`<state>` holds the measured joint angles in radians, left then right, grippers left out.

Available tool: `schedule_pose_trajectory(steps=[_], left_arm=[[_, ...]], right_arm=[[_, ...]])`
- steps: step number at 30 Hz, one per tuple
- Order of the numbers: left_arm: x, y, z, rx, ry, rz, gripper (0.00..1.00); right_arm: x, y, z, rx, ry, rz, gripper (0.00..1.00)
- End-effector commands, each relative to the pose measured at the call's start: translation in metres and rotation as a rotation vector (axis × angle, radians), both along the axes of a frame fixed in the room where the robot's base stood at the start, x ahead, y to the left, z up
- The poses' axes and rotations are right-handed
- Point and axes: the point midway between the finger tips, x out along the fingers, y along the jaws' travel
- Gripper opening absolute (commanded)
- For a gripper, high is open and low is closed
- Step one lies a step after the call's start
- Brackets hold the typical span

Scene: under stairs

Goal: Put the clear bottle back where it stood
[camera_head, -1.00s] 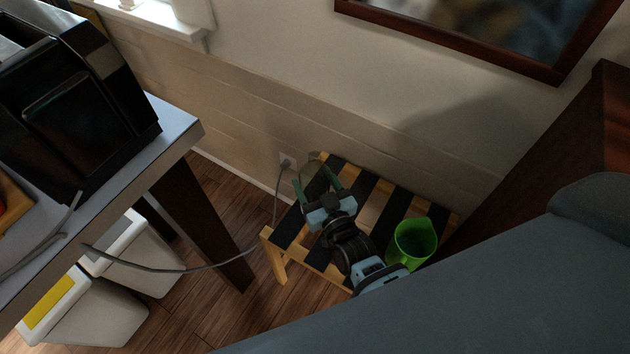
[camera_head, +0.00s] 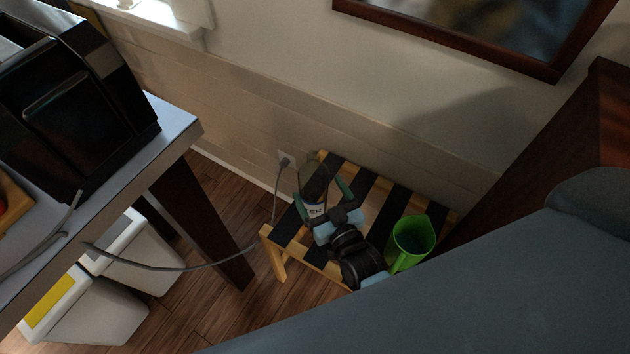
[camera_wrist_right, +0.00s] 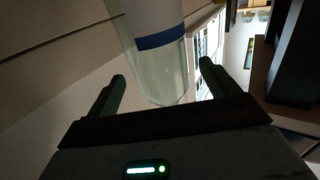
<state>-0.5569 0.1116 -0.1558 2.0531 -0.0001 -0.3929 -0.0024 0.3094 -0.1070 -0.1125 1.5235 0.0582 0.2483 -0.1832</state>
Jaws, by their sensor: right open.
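The clear bottle (camera_head: 315,183), with a white label bearing dark letters, stands upright on the striped slatted bench (camera_head: 371,187), near its left back end by the wall. My right gripper (camera_head: 325,202) is open just in front and to the right of it. My left gripper is not in view.
A green cup (camera_head: 412,240) stands on the bench close to the right of my right arm. A grey cord (camera_head: 277,190) hangs from the wall outlet left of the bench. A table (camera_head: 180,130) with a black appliance (camera_head: 85,100) is at left.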

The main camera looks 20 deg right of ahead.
Motion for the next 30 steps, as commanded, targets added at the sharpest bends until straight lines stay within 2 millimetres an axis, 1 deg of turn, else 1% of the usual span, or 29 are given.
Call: schedule_pose_trajectory(steps=[1,6,9,12,17,27,30], left_arm=[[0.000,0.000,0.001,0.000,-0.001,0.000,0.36],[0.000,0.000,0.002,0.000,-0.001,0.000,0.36],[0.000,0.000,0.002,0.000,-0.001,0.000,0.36],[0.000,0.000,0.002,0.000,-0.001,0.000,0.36],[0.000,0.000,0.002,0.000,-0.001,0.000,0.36],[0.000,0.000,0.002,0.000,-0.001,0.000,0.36],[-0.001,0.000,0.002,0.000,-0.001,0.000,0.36]], right_arm=[[-0.013,-0.001,-0.001,-0.001,0.003,0.000,0.87],[-0.045,-0.004,-0.001,-0.001,0.003,0.000,0.87],[-0.060,-0.005,-0.001,-0.001,0.002,0.000,0.87],[-0.071,-0.006,0.000,-0.001,0.001,0.000,0.87],[-0.079,-0.006,0.000,0.000,0.000,0.000,0.87],[-0.081,-0.006,0.000,-0.001,0.001,0.000,0.87],[-0.084,-0.007,-0.003,-0.002,0.015,0.003,0.87]])
